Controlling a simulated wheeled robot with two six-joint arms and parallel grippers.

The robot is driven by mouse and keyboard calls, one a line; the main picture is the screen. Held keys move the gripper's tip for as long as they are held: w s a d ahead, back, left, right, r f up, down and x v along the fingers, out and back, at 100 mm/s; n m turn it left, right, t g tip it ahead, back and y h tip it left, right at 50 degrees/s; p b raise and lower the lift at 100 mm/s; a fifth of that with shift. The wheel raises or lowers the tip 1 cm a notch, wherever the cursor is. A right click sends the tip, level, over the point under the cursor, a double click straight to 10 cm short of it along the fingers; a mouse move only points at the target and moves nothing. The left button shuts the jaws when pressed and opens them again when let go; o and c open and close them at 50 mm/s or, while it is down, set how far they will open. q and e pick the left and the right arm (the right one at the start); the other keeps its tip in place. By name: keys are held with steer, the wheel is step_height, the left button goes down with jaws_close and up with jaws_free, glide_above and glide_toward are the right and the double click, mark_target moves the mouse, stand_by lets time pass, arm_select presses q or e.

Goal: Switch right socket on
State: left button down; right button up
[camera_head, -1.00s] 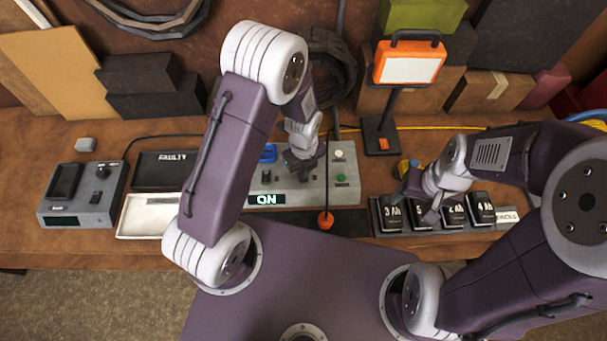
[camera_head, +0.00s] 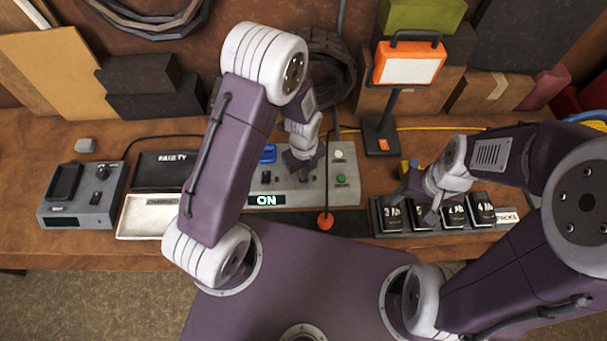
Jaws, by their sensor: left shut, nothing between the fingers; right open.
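A grey control panel (camera_head: 290,196) lies on the bench at the middle, with a lit display (camera_head: 267,200) reading "ON", a blue part, small dark switches and a green button (camera_head: 340,179). My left gripper (camera_head: 303,172) is shut and empty, pointing down over the panel's middle; whether it touches a switch I cannot tell. My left arm covers the panel's left part. No part of the panel is readable to me as the right socket. My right gripper (camera_head: 421,205) is open over the row of black battery packs (camera_head: 481,208) at the right.
An orange work lamp (camera_head: 409,63) stands behind the panel at the right. A grey charger (camera_head: 83,195), a black tray (camera_head: 163,168) marked "FAULTY" and a white tray (camera_head: 145,216) lie at the left. A red ball (camera_head: 325,221) hangs on a cord in front of the panel.

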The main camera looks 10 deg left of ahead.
arm_select(q)
steer(key=shift+f+b, duration=0.7)
steer(key=shift+f, duration=0.2)
stand_by(0.9)
step_height(320, 180, up, 7)
steer(key=p, duration=0.6)
steer(key=shift+r, duration=0.15)
stand_by(0.4)
